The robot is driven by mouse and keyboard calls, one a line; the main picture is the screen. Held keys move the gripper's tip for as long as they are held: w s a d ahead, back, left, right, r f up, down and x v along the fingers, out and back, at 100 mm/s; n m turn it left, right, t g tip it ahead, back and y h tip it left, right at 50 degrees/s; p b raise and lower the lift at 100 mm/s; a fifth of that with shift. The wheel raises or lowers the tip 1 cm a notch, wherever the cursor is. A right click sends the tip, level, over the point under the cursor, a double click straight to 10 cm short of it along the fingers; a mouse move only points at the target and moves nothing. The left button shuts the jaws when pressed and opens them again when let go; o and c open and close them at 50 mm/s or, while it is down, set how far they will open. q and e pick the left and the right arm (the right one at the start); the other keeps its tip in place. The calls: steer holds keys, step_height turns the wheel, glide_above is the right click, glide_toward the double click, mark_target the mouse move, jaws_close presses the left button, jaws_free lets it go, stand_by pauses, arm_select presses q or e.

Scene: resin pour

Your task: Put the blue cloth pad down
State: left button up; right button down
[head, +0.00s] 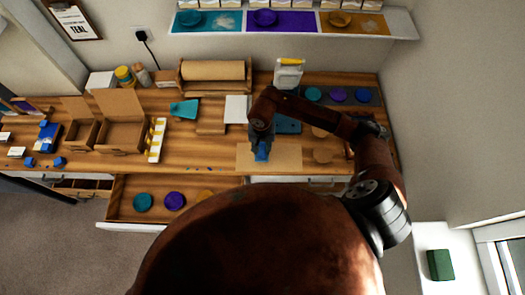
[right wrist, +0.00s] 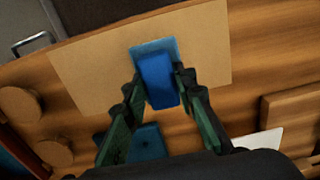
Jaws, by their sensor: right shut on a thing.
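The blue cloth pad (right wrist: 158,82) is between the fingertips of my right gripper (right wrist: 158,92), which is shut on it. A lighter blue flat part (right wrist: 148,48) shows at the pad's far end; I cannot tell if it belongs to the pad. In the head view the pad (head: 262,153) hangs below my right gripper (head: 260,142), over the tan sheet (head: 287,160) on the wooden bench. I cannot tell whether the pad touches the sheet. My left gripper is not in view.
A blue flat item (head: 289,126) and a white sheet (head: 237,109) lie behind the tan sheet. Round wooden discs (head: 323,155) lie to its right. An open drawer (head: 121,204) holding coloured discs juts out at front left. The tan sheet is mostly bare.

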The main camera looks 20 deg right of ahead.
mark_target(262, 152)
steer(key=f, duration=0.2)
steer(key=f+p, duration=0.1)
steer(key=shift+w+d+f, duration=0.15)
steer(key=shift+d+f, duration=0.05)
steer(key=shift+d, duration=0.05)
steer(key=shift+f, duration=0.35)
steer(key=c, duration=2)
jaws_free()
steer(key=o, duration=0.4)
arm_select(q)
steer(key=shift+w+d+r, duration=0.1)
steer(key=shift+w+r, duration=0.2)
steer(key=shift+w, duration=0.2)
